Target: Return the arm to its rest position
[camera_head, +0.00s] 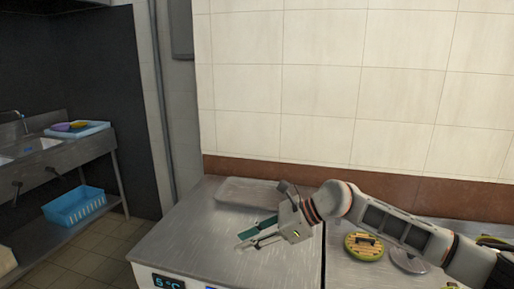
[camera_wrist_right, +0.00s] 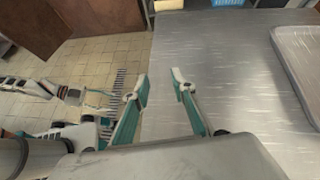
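My right arm comes in from the right in the head view. Its gripper (camera_head: 242,239) points left, just over the steel counter (camera_head: 200,240), with nothing between the fingers. In the right wrist view the two teal and grey fingers (camera_wrist_right: 161,80) stand apart, with the bare counter edge and floor between and beyond them. My left arm does not show in the head view. Arm parts, seemingly my left arm and gripper (camera_wrist_right: 105,98), show small at the left of the right wrist view; their finger opening is unclear.
A shallow rectangular panel (camera_head: 250,192) lies at the back of the counter. A tiled wall (camera_head: 290,100) stands behind. A sink bench (camera_head: 60,160) with a blue basket (camera_head: 75,208) is at the left.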

